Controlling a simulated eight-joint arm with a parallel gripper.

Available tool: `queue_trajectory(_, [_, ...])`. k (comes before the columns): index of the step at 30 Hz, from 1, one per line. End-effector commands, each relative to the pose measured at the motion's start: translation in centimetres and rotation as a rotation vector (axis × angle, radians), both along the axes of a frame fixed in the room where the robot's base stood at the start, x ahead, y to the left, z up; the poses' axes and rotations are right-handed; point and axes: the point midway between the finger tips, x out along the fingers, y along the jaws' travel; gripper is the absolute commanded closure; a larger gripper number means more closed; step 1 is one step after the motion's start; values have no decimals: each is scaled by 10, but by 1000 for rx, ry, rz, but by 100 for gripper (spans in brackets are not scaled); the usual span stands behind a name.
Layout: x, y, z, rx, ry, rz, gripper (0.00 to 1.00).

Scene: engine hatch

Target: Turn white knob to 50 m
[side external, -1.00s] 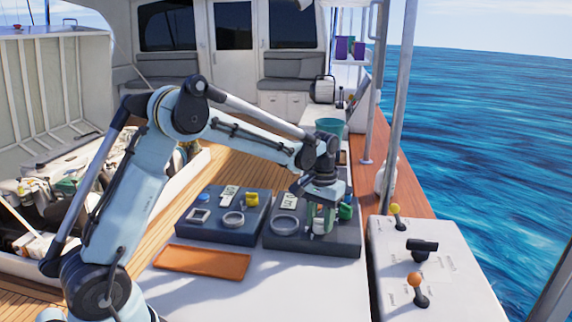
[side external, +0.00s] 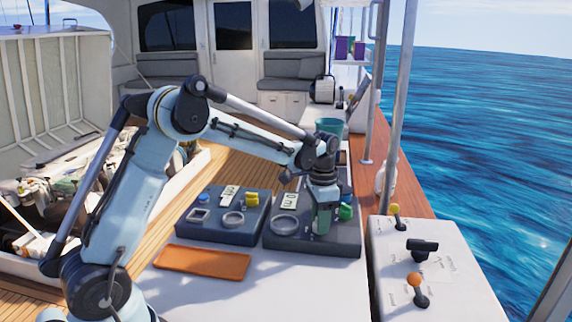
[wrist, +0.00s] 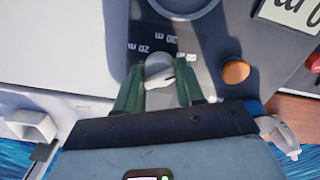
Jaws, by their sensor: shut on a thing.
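In the wrist view the white knob (wrist: 159,68) sits on a dark panel (wrist: 215,45), with small upside-down marks around it; "20 m" and "30 m" can be read, and the marks on its right are too small to read surely. My gripper (wrist: 160,82) is shut on the knob, a green finger on each side. In the side view my gripper (side external: 322,222) points straight down at the right-hand dark box (side external: 285,241), and its fingers hide the knob there. Which mark the knob points at I cannot tell.
An orange button (wrist: 235,72) is close right of the knob in the wrist view. In the side view a green knob (side external: 345,212) stands beside my gripper. A second dark box (side external: 205,233), an orange tray (side external: 202,262) and a white lever console (side external: 440,265) are nearby.

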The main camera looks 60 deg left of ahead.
Motion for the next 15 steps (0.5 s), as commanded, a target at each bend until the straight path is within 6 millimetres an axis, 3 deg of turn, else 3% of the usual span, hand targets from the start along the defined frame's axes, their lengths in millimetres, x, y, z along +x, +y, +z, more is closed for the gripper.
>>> queue_trajectory(15, [0,0,1,0,-1,-38,92])
